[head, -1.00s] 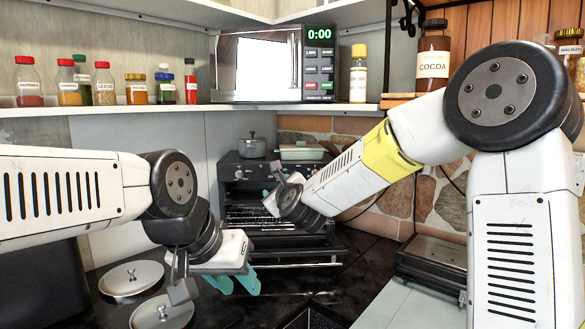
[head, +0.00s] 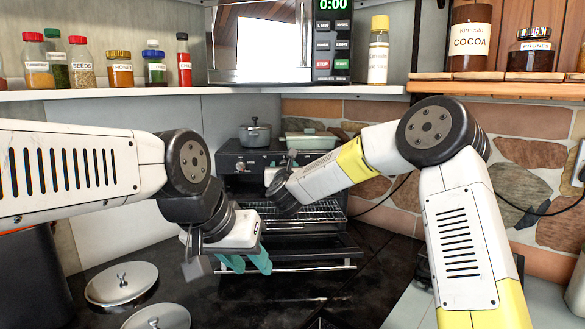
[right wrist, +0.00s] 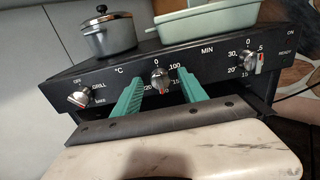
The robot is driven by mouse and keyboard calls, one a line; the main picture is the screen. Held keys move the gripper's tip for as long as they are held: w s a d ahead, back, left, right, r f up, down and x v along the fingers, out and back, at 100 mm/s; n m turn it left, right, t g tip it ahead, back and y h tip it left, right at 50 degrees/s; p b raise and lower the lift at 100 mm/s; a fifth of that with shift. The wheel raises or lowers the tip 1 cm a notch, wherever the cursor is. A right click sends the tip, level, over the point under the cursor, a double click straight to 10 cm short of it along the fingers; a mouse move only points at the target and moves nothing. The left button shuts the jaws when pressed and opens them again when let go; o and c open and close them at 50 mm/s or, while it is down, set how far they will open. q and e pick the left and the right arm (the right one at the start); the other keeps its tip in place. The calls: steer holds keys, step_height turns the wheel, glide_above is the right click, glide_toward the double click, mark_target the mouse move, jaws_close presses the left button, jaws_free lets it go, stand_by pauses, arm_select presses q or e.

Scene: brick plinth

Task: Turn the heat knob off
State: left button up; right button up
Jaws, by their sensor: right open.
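The black mini oven (head: 232,160) stands at the back with its door (head: 300,252) folded down. In the right wrist view, its front panel (right wrist: 204,57) carries three knobs. The heat knob (right wrist: 160,77) is the middle one, marked °C, with 0 at its top; a red mark shows near its lower edge. My right gripper (right wrist: 160,72) is open, its teal fingers on either side of this knob in the picture; contact cannot be told. My left gripper (head: 246,263) is open and empty above the dark counter.
The grill knob (right wrist: 83,95) is left and the minute timer knob (right wrist: 253,62) right. A grey pot (head: 255,133) and a green dish (head: 311,139) stand on the oven. Metal lids (head: 121,284) lie at front left. A jar shelf (head: 120,94) runs above.

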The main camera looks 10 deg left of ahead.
steer(key=shift+w+a, duration=0.1)
steer(key=shift+w, duration=0.15)
jaws_close()
